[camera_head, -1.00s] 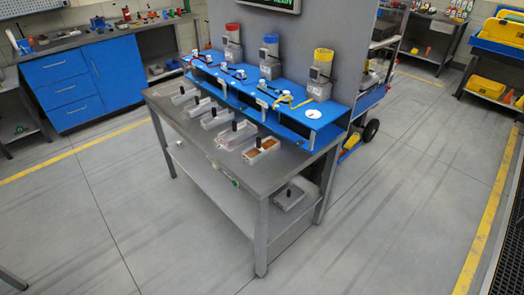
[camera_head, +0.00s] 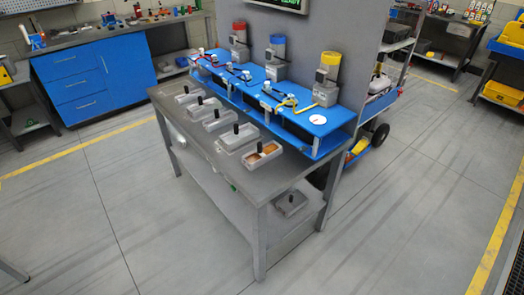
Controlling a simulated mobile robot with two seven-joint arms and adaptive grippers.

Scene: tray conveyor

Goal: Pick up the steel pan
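A row of grey metal pans, each with an upright black knob, stands along the front of a steel table (camera_head: 174,110). The nearest pan (camera_head: 277,153) holds orange-brown contents. The pan behind it (camera_head: 228,143) and the farther pans (camera_head: 211,126) look grey and empty, though detail is small. Another grey pan (camera_head: 291,205) with a dark knob sits on the table's lower shelf (camera_head: 225,205), partly shaded by the tabletop. I cannot tell which one is the steel pan. Neither of my grippers is in view.
A blue raised shelf (camera_head: 318,119) with red-, blue- and yellow-topped dispensers stands behind the pans. A grey panel rises behind it. A wheeled cart (camera_head: 378,105) is at its right. Blue cabinets (camera_head: 80,85) stand back left. The floor in front is clear.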

